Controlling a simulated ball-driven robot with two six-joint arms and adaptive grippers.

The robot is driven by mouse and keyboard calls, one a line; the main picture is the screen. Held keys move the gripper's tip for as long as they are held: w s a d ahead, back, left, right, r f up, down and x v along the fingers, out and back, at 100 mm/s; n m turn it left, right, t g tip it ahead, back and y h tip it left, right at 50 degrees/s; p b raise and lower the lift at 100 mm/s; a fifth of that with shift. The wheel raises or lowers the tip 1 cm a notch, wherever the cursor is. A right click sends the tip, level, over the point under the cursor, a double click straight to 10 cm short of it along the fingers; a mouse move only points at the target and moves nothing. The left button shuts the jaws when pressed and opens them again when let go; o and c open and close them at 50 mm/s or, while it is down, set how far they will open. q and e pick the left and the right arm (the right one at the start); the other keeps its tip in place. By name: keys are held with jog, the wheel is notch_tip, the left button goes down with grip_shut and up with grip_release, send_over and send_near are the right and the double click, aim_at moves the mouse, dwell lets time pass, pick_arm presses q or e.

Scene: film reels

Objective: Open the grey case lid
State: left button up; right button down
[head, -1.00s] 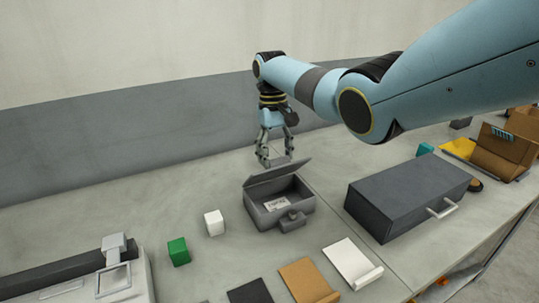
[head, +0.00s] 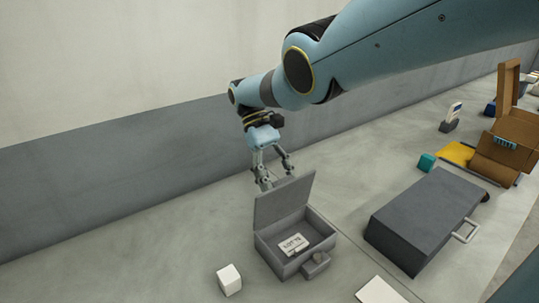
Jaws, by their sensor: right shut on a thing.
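The small grey case (head: 276,261) stands on the table with its lid (head: 284,206) raised steeply at the back, near upright. Inside the case lies a white label card (head: 294,244) with dark print, and a grey latch or handle (head: 316,265) sticks out at the front. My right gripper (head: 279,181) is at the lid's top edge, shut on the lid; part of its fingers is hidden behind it. My left gripper is not in view.
A white cube (head: 229,280) stands left of the case. A large dark grey box (head: 425,215) with a pale handle stands to the right. Further right are a teal cube (head: 427,162) and a brown open box (head: 505,150). The table behind and left is clear.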

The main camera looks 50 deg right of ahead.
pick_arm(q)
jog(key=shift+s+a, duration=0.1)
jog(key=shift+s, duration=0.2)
pick_arm(e)
jog(key=shift+s+a+f, duration=0.15)
jog(key=shift+s+f, duration=0.05)
jog(key=shift+f, duration=0.15)
